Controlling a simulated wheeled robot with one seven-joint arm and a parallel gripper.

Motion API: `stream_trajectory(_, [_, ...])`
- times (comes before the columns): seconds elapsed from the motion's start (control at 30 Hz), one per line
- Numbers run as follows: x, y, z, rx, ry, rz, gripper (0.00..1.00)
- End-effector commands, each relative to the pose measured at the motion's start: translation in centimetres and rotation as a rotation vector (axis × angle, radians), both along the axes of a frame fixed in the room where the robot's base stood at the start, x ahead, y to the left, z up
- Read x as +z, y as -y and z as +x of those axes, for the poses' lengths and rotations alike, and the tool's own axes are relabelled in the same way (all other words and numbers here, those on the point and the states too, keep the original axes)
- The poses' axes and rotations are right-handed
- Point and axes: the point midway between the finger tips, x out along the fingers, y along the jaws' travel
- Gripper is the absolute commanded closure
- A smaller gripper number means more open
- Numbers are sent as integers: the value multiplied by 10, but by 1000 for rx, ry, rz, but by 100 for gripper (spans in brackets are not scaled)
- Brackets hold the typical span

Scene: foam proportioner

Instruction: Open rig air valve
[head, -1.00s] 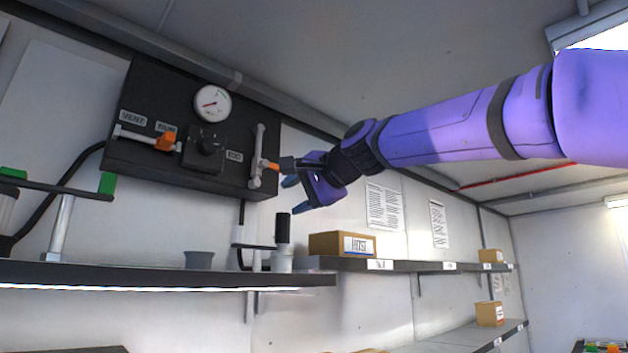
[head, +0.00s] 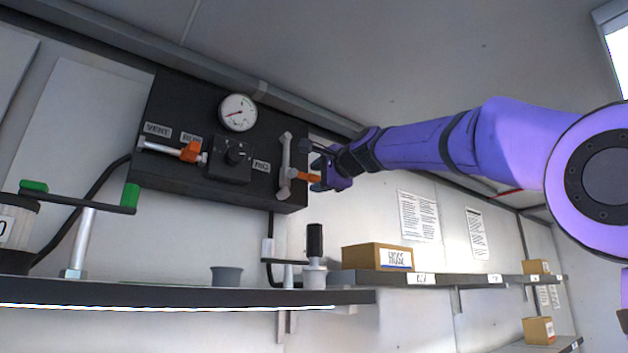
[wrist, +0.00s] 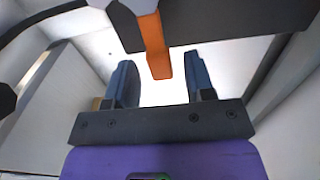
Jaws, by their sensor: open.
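The black valve panel (head: 158,105) is on the wall, with a RIG label (head: 261,166) at its right. Beside that label is the rig air valve, with a pale upright pipe (head: 285,160) and an orange handle (head: 304,175) pointing right. My gripper (head: 318,180) is at the handle's right end, partly hidden by my own wrist. In the wrist view, the orange handle (wrist: 154,42) reaches in from the top between the two blue fingers of my open gripper (wrist: 160,65). Gaps show on both sides of it.
A second orange-handled valve (head: 190,152) is at the panel's left, near the VENT label (head: 157,130). A gauge (head: 238,113) is at the top. Below are a shelf (head: 200,297), a black-handled crank (head: 314,240), a grey cup (head: 227,276) and a HOSE box (head: 378,257).

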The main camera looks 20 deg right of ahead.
Motion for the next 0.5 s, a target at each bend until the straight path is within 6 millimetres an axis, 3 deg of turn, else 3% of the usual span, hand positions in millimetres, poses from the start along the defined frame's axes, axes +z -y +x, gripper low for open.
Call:
stream_trajectory(0.2, [0, -6, 17, 1, 0, -1, 51])
stream_trajectory(0.5, [0, -7, 20, 1, 0, 0, 51])
